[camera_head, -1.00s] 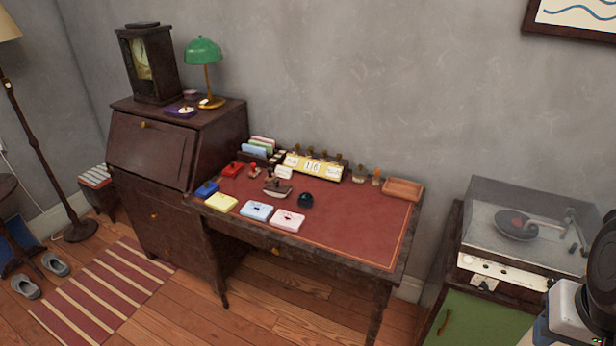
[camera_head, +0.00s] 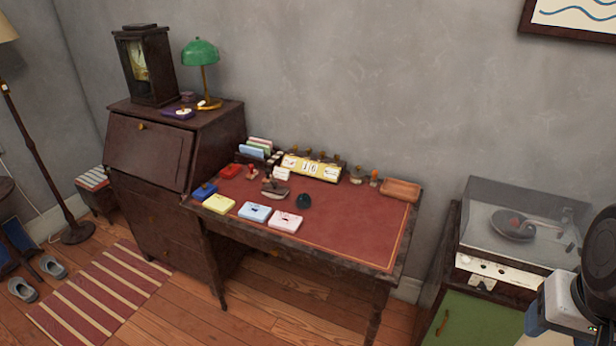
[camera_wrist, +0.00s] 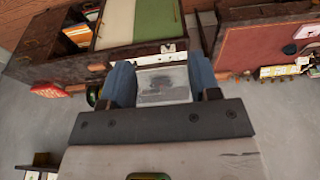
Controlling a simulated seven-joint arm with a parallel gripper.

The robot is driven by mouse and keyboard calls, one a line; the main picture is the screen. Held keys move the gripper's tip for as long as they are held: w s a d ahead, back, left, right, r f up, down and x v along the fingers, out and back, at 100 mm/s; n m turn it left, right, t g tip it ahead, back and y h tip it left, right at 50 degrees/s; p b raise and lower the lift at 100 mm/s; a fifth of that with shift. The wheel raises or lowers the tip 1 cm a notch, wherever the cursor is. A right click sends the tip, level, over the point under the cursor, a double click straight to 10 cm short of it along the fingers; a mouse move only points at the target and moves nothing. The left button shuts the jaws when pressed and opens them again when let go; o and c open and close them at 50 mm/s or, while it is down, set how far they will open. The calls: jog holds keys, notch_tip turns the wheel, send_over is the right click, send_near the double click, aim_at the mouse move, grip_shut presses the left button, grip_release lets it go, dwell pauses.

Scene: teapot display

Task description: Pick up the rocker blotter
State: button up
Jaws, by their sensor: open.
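The rocker blotter (camera_head: 274,190), with a dark top and a pale curved underside, stands on the red desk top (camera_head: 345,225) in the head view. It sits behind the pale blue and pinkish-white boxes and left of a small dark teal object. I cannot make it out surely in the wrist view. My gripper (camera_wrist: 160,82) shows in the wrist view with its two blue fingers apart and nothing held between them. The record player is seen beyond the fingers. In the head view only part of my arm shows at the right edge, far from the blotter.
Near the blotter are a yellow box (camera_head: 219,203), a pale blue box (camera_head: 255,212), a pinkish-white box (camera_head: 285,221), a blue box (camera_head: 204,191) and a red box (camera_head: 230,171). A calendar (camera_head: 311,168) and tray (camera_head: 401,190) stand behind. The desk's right part is clear. A record player (camera_head: 515,220) stands right.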

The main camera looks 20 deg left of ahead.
jog(key=w+a+r+n, duration=0.3)
jog(key=w+a, duration=0.2)
jog(key=w, duration=0.6)
jog(key=w+a+r+n, duration=0.25)
jog(key=w+a, duration=0.35)
jog(key=w, duration=0.5)
jog(key=w+a+f+n+g+y, duration=0.1)
jog(key=w+a+n, duration=0.2)
jog(key=w+a, duration=0.6)
jog(key=w+a+f+n, duration=0.2)
jog(key=w+a, duration=0.7)
jog(key=w+a+f+n+g, duration=0.15)
jog(key=w+a+f, duration=0.35)
jog(key=a, duration=0.5)
jog(key=w+a+f+n+t, duration=0.1)
jog(key=w+a+f+n, duration=0.3)
jog(key=a, duration=0.7)
jog(key=w+a+f+n, duration=0.1)
jog(key=a+f, duration=0.5)
jog(key=a, duration=0.2)
jog(key=w+a+f+n+g, duration=0.1)
jog(key=a+f, duration=0.5)
jog(key=a, duration=0.2)
jog(key=w+a+f+n, duration=0.1)
jog(key=a+f+n, duration=0.1)
jog(key=a+f, duration=0.4)
jog(key=shift+a, duration=1.25)
jog(key=shift+f, duration=0.15)
